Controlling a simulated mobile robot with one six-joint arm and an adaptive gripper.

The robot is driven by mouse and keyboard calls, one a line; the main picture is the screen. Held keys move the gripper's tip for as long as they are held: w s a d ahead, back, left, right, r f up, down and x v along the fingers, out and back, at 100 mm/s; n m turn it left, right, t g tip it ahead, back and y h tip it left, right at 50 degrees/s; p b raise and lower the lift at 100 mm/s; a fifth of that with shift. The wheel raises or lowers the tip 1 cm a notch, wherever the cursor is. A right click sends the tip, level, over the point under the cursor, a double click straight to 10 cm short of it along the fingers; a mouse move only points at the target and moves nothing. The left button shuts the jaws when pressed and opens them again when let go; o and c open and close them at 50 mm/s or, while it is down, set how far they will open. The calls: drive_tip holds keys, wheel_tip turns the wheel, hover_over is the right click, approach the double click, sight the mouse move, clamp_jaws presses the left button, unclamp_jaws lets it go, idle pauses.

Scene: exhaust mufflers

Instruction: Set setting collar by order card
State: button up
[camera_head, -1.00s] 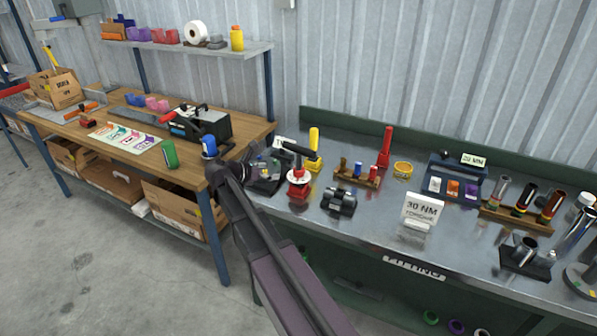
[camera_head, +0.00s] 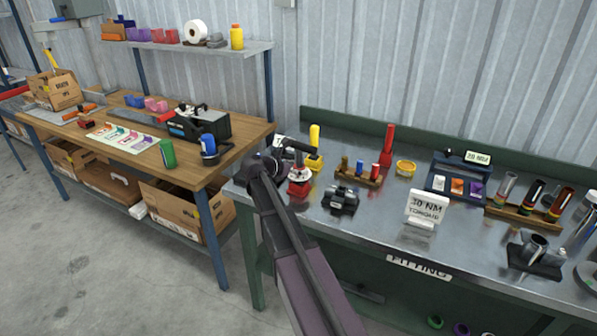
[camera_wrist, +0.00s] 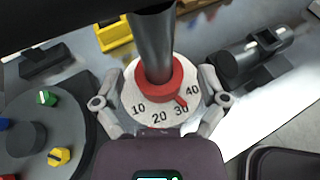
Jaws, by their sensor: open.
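The setting collar (camera_wrist: 160,88) is red with a small pointer, seen in the wrist view around a dark upright shaft (camera_wrist: 153,45). The pointer lies near the 30 mark on the white dial (camera_wrist: 140,100), numbered 10 to 40. My gripper (camera_wrist: 160,88) is open, its fingers on either side of the dial; I cannot tell whether they touch it. In the head view the red and white tool (camera_head: 299,182) stands on the steel bench beside my arm's end. The order card (camera_head: 427,205) stands to its right and reads 30 NM torque.
A grey disc (camera_wrist: 35,145) with coloured knobs lies left of the dial. A black clamp-like part (camera_head: 342,199) is close on the right. A yellow-handled tool (camera_head: 314,145) and a wooden rack (camera_head: 358,175) stand behind. The bench front (camera_head: 375,235) is clear.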

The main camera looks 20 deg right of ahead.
drive_tip(key=shift+w+d+f, duration=0.1)
drive_tip(key=shift+d, duration=0.2)
drive_tip(key=c, duration=1.2)
drive_tip(key=shift+o, duration=0.2)
drive_tip(key=shift+w+m+g, duration=0.1)
drive_tip(key=shift+m+g, duration=0.2)
drive_tip(key=shift+g, duration=0.1)
drive_tip(key=shift+m+g, duration=0.4)
drive_tip(key=o, duration=1.2)
drive_tip(key=shift+c, duration=0.2)
